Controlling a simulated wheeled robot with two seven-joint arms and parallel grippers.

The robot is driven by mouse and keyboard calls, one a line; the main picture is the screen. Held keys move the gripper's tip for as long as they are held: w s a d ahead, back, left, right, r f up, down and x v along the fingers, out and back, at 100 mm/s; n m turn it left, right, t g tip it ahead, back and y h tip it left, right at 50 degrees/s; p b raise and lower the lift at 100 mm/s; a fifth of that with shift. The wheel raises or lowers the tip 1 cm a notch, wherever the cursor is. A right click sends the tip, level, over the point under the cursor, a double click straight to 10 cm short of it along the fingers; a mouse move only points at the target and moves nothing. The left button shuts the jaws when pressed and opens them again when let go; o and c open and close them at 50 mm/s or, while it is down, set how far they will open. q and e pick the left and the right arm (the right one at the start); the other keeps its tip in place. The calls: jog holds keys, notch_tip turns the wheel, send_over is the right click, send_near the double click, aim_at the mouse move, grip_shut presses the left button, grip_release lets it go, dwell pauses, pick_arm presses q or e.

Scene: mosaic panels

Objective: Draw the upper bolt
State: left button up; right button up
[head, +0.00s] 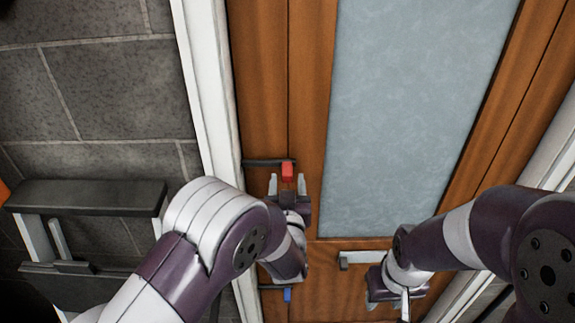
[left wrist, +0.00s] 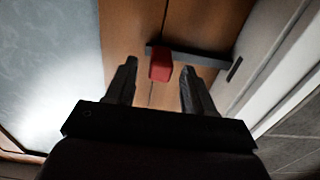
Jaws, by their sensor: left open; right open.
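The upper bolt is a dark bar (head: 262,162) with a red knob (head: 288,170), set across the seam near the left side of the wooden door (head: 262,90). My left gripper (head: 287,183) is open, its two fingertips just below the knob in the head view. In the left wrist view the red knob (left wrist: 161,65) lies between the open fingertips (left wrist: 158,68), apart from both; the depth is hard to tell. The dark bar (left wrist: 205,60) runs right from it. My right gripper (head: 388,298) is at the lower right, below the door handle, and holds nothing visible.
A lower bolt with a blue knob (head: 287,295) is partly hidden below my left gripper. A pale door handle (head: 366,257) is near my right gripper. A white frame (head: 207,90) borders the door. A dark shelf-like object (head: 85,195) stands at the left by the grey wall.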

aim_at(287, 179)
pick_arm(q)
jog(key=shift+w+r, duration=0.1)
jog(key=shift+w, duration=0.85)
jog(key=shift+w+p, duration=0.35)
jog(key=shift+p, duration=0.05)
jog(key=shift+w+r, duration=0.1)
jog(key=shift+w, duration=0.2)
jog(key=shift+w+f, duration=0.1)
jog(key=shift+f, duration=0.1)
jog(key=shift+c, duration=0.3)
grip_shut()
jog(key=shift+d, duration=0.2)
jog(key=d+b, duration=0.3)
jog(key=d, duration=0.2)
jog(key=shift+d, duration=0.4)
jog(key=shift+d+r, duration=0.1)
jog(key=shift+o, duration=0.3)
grip_release()
jog(key=shift+d, duration=0.15)
pick_arm(e)
jog(key=shift+s+f, duration=0.3)
jog(key=shift+f, duration=0.4)
